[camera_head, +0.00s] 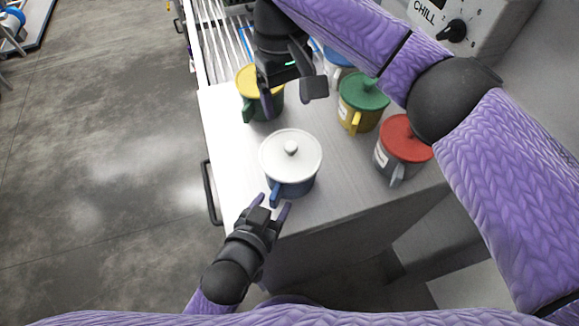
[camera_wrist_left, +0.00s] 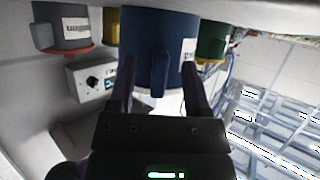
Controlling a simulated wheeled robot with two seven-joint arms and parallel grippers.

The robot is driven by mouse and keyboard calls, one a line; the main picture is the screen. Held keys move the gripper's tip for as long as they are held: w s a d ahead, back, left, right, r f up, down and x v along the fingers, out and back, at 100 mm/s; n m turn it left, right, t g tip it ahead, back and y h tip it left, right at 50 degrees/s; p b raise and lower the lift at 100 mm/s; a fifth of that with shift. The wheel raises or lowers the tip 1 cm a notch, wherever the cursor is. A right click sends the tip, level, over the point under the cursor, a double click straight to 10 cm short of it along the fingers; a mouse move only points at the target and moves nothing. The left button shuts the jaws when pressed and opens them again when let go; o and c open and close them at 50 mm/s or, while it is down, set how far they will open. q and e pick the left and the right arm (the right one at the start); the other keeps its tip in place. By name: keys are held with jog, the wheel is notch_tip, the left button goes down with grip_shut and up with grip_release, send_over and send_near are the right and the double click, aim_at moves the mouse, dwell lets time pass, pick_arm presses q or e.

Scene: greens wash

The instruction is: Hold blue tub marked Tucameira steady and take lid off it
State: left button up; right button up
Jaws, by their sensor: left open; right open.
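A blue tub (camera_head: 300,190) with a white knobbed lid (camera_head: 304,165) stands upright near the counter's front edge. Its blue handle (camera_head: 275,196) points toward my left gripper (camera_head: 272,205), which is open. In the left wrist view the blue tub (camera_wrist_left: 178,30) appears upside down, with the open fingers of the left gripper (camera_wrist_left: 159,66) on either side of its handle (camera_wrist_left: 160,72). A label on it (camera_wrist_left: 188,62) is too small to read. My right gripper (camera_head: 291,96) is open and empty, above and behind the white lid, partly covering the yellow-lidded tub.
Around it on the counter (camera_head: 240,175) stand a green tub with yellow lid (camera_head: 246,78), a yellow tub with green lid (camera_head: 364,92), a grey tub with red lid (camera_head: 404,138) and another blue-marked tub (camera_head: 338,58) behind. A CHILL control panel (camera_head: 470,25) is at the back right.

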pick_arm(q)
jog(key=shift+x, duration=1.1)
grip_shut()
dwell(0.6)
